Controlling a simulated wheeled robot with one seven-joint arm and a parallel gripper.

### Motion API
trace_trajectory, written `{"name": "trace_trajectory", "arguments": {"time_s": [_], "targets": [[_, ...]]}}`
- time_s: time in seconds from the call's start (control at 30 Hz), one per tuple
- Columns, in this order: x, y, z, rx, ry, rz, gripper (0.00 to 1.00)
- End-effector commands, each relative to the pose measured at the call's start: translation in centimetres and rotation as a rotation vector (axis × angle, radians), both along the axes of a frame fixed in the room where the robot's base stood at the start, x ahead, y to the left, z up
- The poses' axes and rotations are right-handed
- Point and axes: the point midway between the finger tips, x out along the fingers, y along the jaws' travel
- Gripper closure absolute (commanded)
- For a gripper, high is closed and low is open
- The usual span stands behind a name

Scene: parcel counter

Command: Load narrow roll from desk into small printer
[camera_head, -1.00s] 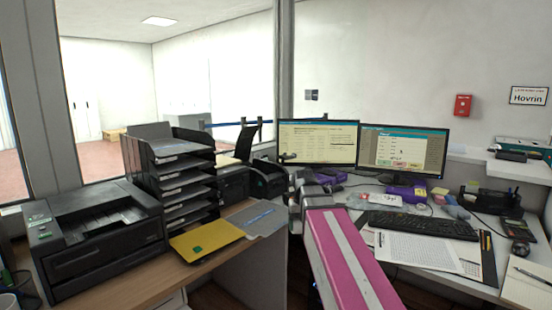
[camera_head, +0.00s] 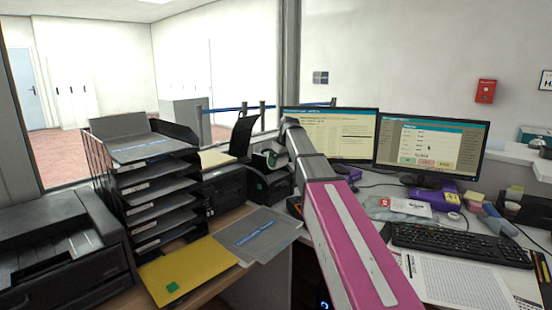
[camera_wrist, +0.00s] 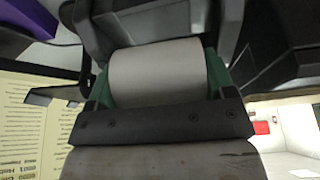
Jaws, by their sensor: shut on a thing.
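My gripper (camera_head: 271,158) is at the end of my pink and grey arm, in the middle of the head view. It is shut on a white paper roll (camera_wrist: 157,70), which fills the middle of the wrist view with green parts at both its ends. In the head view the roll shows only as a small pale patch. A small black printer (camera_head: 266,188) with a teal mark stands on the desk just below my gripper. I cannot tell whether the roll touches it. The printer's inside is hidden in the head view.
Another black device (camera_head: 225,192) stands just left of the small printer. A stacked letter tray (camera_head: 150,195), a yellow envelope (camera_head: 190,268) and a grey folder (camera_head: 262,232) are on the left desk. Two monitors (camera_head: 330,132) and a keyboard (camera_head: 460,243) are on the right.

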Motion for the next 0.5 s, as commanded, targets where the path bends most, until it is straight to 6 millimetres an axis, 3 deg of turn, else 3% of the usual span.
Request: {"name": "trace_trajectory", "arguments": {"time_s": [0.03, 0.2, 0.5], "targets": [[1.1, 0.4, 0.5, 0.008, -0.009, 0.021, 0.51], [1.9, 1.2, 1.0, 0.021, -0.022, 0.057, 0.51], [3.1, 2.4, -0.6, 0.020, -0.021, 0.058, 0.51]]}}
